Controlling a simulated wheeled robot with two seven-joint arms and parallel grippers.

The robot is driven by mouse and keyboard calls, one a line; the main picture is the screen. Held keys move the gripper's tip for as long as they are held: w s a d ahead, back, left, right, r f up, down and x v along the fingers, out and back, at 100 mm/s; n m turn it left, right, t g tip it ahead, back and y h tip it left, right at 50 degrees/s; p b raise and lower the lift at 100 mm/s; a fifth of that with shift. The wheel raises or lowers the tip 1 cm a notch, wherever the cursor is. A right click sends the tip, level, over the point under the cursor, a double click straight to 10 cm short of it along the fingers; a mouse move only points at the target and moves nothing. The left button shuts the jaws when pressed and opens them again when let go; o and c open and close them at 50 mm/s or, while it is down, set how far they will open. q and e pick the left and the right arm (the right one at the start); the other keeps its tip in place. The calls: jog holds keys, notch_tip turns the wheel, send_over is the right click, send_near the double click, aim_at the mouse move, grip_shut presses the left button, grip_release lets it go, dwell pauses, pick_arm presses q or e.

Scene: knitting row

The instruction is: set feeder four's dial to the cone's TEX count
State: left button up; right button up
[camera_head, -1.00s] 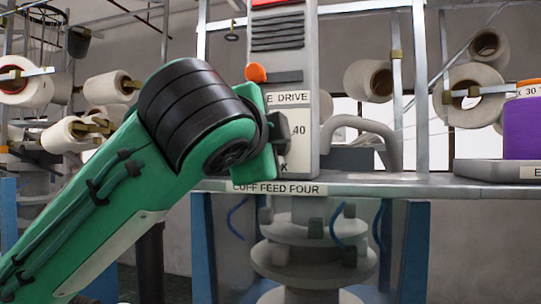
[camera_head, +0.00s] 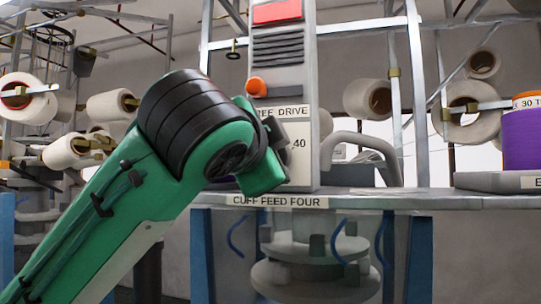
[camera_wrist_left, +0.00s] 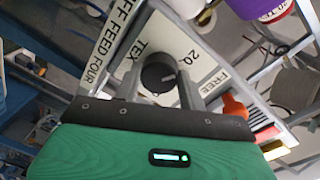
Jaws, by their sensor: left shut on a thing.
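My left gripper (camera_wrist_left: 158,82) is closed around the black dial knob (camera_wrist_left: 157,72) on the pale face of feeder four in the left wrist view. "TEX", "20" and "FREE" are printed near the knob; its pointer setting is not clear. In the head view the feeder box (camera_head: 297,92) stands above the label "CUFF FEED FOUR" (camera_head: 277,202). My green arm hides the dial there, and a "40" shows just right of the wrist. A purple cone (camera_head: 527,140) at the right edge has a band reading "30 T", cut off by the frame. My right gripper is not in view.
An orange knob (camera_head: 256,87) sticks out of the feeder box just above my wrist. A grey curved handle (camera_head: 360,140) rises to the right. The shelf (camera_head: 400,200) runs below, with metal posts and several white cones around.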

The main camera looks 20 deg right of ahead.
pick_arm(q)
jog(key=o, duration=1)
jog(key=shift+c, duration=0.2)
jog(key=b+v, duration=0.4)
jog(key=v, duration=0.9)
jog(key=shift+s+a, duration=0.25)
jog(key=shift+s, duration=0.05)
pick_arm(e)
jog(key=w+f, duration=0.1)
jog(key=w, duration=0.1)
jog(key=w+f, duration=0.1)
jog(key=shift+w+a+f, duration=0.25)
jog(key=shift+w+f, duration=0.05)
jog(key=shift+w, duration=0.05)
pick_arm(q)
jog(key=shift+f, duration=0.1)
